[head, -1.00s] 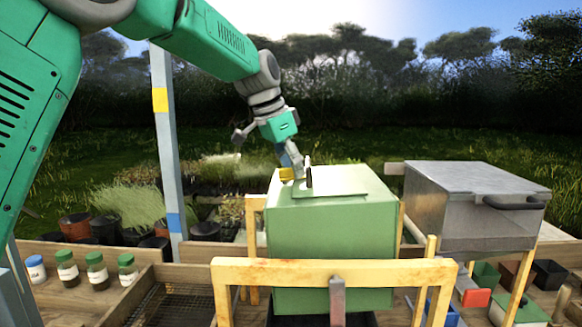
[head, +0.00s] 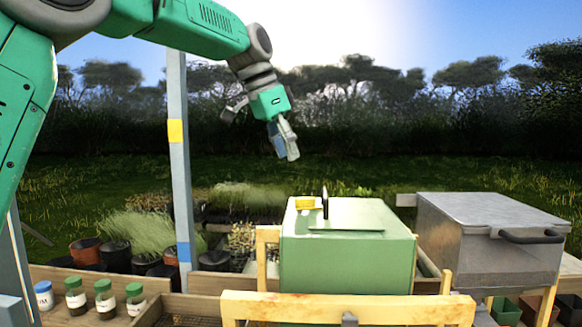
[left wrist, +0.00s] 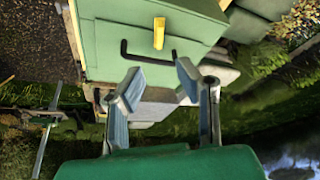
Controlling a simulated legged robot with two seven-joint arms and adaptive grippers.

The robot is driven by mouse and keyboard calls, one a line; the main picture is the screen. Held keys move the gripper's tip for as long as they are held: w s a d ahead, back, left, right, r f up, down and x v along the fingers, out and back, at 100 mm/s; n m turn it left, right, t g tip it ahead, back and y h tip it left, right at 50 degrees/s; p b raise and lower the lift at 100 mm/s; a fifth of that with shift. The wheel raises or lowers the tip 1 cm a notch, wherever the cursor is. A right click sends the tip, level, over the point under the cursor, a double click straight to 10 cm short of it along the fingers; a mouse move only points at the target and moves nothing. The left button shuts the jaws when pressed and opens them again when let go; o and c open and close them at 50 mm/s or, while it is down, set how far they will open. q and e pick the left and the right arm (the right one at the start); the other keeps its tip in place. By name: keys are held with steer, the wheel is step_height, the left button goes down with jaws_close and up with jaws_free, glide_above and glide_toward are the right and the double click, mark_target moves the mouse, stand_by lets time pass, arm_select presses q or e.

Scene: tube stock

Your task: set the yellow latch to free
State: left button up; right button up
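The yellow latch (head: 306,203) sits on top of the green box (head: 347,264), near its left back edge, beside a dark upright handle (head: 325,203). In the left wrist view the yellow latch (left wrist: 159,33) is a short bar next to a black bracket-shaped handle (left wrist: 124,52) on the green lid. My left gripper (head: 285,140) hangs above and slightly left of the latch, clear of it. The left wrist view shows its two fingers (left wrist: 161,82) apart with nothing held between them. My right gripper is not in view.
A grey metal box (head: 490,240) with a dark handle stands to the right. A wooden rail (head: 270,307) crosses in front of the green box. A blue-grey post (head: 180,160) stands left. Several jars (head: 105,298) stand at the lower left. The air above the green box is free.

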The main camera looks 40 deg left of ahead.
mark_target(309, 203)
arm_select(q)
steer(key=shift+d+r, duration=0.1)
steer(key=w+f+m, duration=0.1)
steer(key=f, duration=0.2)
steer(key=w+d+f+m, duration=0.1)
steer(key=f, duration=0.2)
steer(key=w+f+m+h, duration=0.1)
steer(key=f, duration=0.3)
steer(key=shift+w+d+g, duration=0.3)
steer(key=shift+w, duration=0.05)
steer(key=shift+f, duration=0.25)
steer(key=shift+a+f, duration=0.2)
steer(key=shift+a, duration=0.05)
steer(key=shift+w, duration=0.1)
